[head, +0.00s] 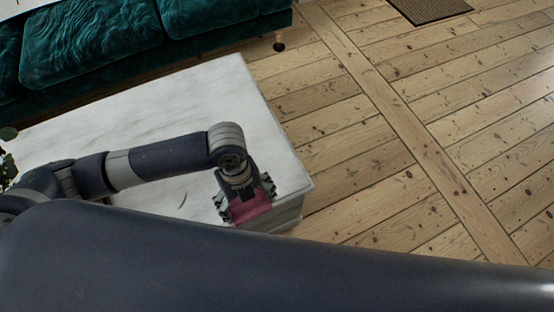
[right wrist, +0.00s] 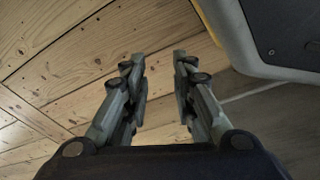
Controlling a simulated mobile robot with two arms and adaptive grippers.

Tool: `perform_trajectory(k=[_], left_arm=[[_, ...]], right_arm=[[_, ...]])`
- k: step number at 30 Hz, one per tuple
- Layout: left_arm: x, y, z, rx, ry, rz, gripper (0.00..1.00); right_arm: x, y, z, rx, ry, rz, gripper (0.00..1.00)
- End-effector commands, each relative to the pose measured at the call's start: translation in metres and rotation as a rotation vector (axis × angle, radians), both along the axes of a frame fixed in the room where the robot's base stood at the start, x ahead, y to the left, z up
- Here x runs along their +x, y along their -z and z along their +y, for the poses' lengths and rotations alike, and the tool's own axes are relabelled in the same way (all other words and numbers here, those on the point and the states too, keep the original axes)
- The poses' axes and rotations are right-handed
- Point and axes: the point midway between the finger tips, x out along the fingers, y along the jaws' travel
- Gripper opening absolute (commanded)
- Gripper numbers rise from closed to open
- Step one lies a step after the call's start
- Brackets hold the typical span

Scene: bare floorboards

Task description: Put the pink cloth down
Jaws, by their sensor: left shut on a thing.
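The pink cloth (head: 250,207) shows as a small folded patch between the fingers of my left gripper (head: 247,204) in the head view. My left gripper is shut on it, over the near right corner of a white marble-like table (head: 200,97). I cannot tell whether the cloth touches the table top. My right gripper (right wrist: 160,72) shows in the right wrist view. Its two fingers are apart, with nothing between them but floorboards behind.
A dark green velvet sofa (head: 95,40) stands behind the table. A brown mat (head: 430,8) lies on the floor at the top right. Bare floorboards (head: 400,120) lie clear to the right. A plant (head: 8,160) shows at the left edge. My own arm covers the bottom of the head view.

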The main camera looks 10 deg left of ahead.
Motion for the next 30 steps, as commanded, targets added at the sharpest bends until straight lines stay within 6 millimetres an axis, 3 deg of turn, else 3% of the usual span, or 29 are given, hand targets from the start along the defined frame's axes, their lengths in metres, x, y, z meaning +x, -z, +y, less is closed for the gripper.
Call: perform_trajectory(k=[2, 5, 19, 28, 30], left_arm=[[-0.005, 0.004, -0.001, 0.001, 0.035, -0.002, 0.68], [0.008, 0.006, 0.001, 0.002, 0.048, -0.003, 0.68], [0.124, 0.017, 0.016, 0.001, 0.044, -0.002, 0.68], [0.151, 0.019, 0.020, 0.001, 0.044, -0.002, 0.68], [0.148, 0.032, 0.020, 0.000, 0.047, 0.003, 0.68]], right_arm=[[0.003, 0.001, 0.001, 0.001, 0.001, -0.004, 0.25], [0.008, -0.005, 0.002, 0.002, 0.001, -0.009, 0.25], [0.041, -0.060, 0.006, 0.005, 0.008, -0.044, 0.25], [0.048, -0.079, 0.006, 0.006, 0.010, -0.054, 0.25], [0.050, -0.088, 0.007, 0.007, 0.011, -0.060, 0.25]])
